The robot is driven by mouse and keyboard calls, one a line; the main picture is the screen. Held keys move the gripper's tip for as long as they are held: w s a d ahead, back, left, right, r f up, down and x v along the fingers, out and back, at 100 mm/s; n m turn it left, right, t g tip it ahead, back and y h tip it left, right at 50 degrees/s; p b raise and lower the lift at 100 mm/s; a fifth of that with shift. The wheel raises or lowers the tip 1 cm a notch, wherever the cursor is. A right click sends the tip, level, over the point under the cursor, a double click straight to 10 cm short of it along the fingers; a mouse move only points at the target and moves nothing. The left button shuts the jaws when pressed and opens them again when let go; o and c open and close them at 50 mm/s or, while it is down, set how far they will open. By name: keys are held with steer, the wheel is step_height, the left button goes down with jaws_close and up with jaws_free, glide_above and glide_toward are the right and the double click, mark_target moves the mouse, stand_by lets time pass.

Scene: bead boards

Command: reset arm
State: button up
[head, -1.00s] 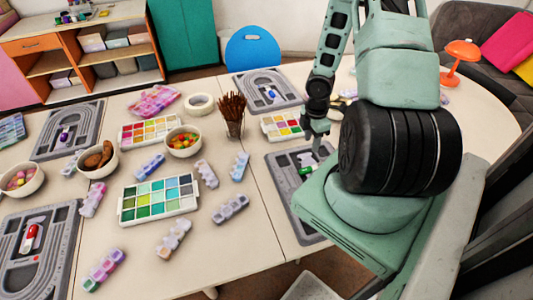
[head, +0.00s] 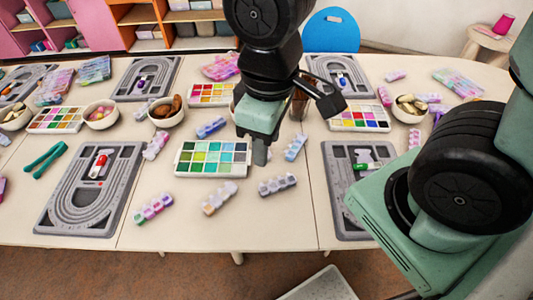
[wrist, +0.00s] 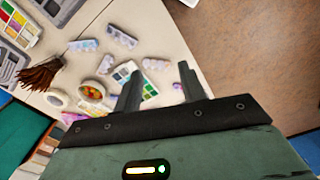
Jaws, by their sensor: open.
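My gripper (head: 261,152) hangs in the middle of the head view, above the table near the green and blue bead palette (head: 196,158). The wrist view shows its two fingers (wrist: 158,78) apart with nothing between them. My arm comes down from the top of the head view and hides part of the table behind it.
Another bead board (head: 72,216) with a red and white item lies front left. Several bead strips, such as one pale strip (head: 219,197), lie along the front. Bowls (head: 167,115) and palettes stand farther back. A blue chair (head: 331,33) is behind the table.

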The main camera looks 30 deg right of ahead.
steer(key=s, duration=0.1)
steer(key=s+a+r, duration=0.1)
steer(key=s+a, duration=0.1)
steer(key=s, duration=0.1)
steer(key=shift+a+r, duration=0.15)
steer(key=shift+a, duration=0.1)
step_height(320, 180, down, 4)
steer(key=b, duration=0.4)
steer(key=shift+f, duration=0.2)
steer(key=shift+c, duration=0.5)
